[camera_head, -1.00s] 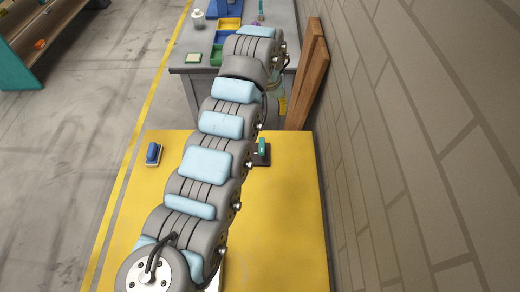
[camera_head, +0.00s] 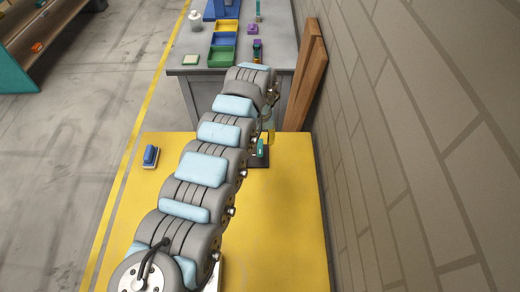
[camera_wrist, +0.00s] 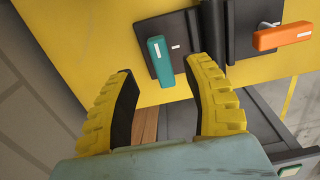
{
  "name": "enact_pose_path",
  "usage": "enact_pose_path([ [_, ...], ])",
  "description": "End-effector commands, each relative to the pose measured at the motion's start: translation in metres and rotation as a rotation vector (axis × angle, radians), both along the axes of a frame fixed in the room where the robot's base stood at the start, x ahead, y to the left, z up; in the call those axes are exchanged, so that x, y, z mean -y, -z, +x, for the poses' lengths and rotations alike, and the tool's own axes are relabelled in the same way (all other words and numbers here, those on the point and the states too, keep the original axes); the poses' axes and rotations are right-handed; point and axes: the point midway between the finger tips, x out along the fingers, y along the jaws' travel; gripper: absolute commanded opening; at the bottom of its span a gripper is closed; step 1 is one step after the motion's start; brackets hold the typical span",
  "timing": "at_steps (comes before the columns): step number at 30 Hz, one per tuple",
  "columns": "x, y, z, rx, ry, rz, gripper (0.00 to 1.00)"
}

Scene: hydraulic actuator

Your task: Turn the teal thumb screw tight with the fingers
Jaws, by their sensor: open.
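The teal thumb screw (camera_wrist: 160,60) has a flat, bar-like head on a black plate (camera_wrist: 190,25) in the wrist view. It also shows in the head view (camera_head: 260,148), just right of my arm. My gripper (camera_wrist: 162,72) is open, its yellow fingers spread on either side of the screw's near end. I see no contact, and the depth between fingertips and screw is hard to judge. In the head view the arm hides most of the gripper.
An orange handle (camera_wrist: 282,37) sits right of the screw on dark hardware. The yellow tabletop (camera_head: 285,220) is mostly clear. A blue item (camera_head: 150,155) lies at its left. A grey bench (camera_head: 282,35) with coloured bins (camera_head: 222,40) stands beyond; wooden boards (camera_head: 306,75) lean at the wall.

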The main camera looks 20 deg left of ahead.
Motion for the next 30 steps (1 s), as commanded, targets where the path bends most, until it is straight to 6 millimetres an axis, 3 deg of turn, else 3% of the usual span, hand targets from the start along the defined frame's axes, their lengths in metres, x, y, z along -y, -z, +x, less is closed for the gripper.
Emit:
enact_pose_path([
  [9,0.002,0.049,-0.001,-0.004,0.002,-0.003,0.50],
  [24,0.000,0.060,0.000,0.000,0.001,-0.001,0.50],
  [29,0.000,0.060,0.000,0.000,0.001,-0.001,0.04],
  [30,0.000,0.060,0.000,0.000,0.001,-0.001,0.00],
])
